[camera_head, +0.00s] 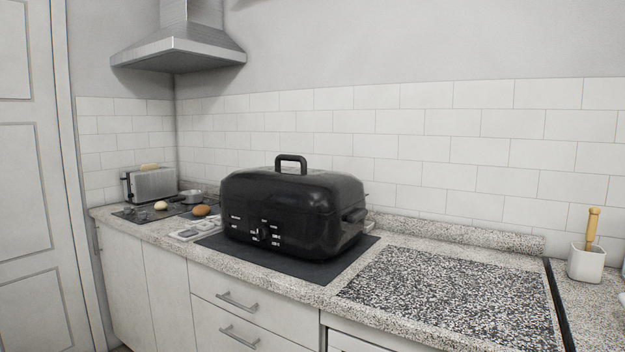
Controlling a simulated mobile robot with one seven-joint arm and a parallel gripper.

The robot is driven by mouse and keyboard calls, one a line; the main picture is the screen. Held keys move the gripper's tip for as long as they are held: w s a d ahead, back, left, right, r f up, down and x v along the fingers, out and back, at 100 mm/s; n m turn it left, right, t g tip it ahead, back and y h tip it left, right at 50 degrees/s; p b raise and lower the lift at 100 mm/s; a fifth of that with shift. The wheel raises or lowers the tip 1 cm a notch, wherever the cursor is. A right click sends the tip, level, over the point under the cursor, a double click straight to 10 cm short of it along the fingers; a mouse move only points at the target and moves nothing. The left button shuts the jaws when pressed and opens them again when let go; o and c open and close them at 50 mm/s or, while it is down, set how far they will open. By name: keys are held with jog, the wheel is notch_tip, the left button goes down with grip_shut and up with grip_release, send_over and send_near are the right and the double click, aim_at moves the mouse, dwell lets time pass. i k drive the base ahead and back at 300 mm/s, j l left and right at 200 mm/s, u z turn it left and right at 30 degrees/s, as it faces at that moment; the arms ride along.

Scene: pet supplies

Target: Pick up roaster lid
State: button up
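The roaster lid (310,188) is black and domed, with a raised loop handle (291,160) on top. It sits closed on the black roaster (292,234), which has a dial and white markings on its front. The roaster stands on a dark mat (338,268) on the speckled counter. The inside of the roaster is hidden by the lid. My gripper is not in view.
A toaster (153,185), a small pot (191,196) and an egg-shaped brown item (201,210) stand at the left. A speckled dark panel (450,295) lies bare at the right. A white holder (586,262) with a wooden handle is at far right. A range hood (180,45) hangs at upper left.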

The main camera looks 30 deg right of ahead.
aim_at(303, 189)
jog(key=i+j+z, duration=0.15)
jog(key=i+z, duration=0.15)
jog(key=z, duration=0.15)
jog(key=i+j+z, duration=0.3)
jog(key=z, duration=0.15)
jog(key=i+j+z, duration=0.25)
jog(key=j+z, duration=0.25)
jog(key=i+j+z, duration=0.15)
jog(key=j+z, duration=0.15)
jog(key=z, duration=0.15)
jog(key=j+z, duration=0.3)
jog(key=j, duration=0.15)
jog(key=i+j+z, duration=0.1)
jog(key=j+z, duration=0.2)
jog(key=j, duration=0.2)
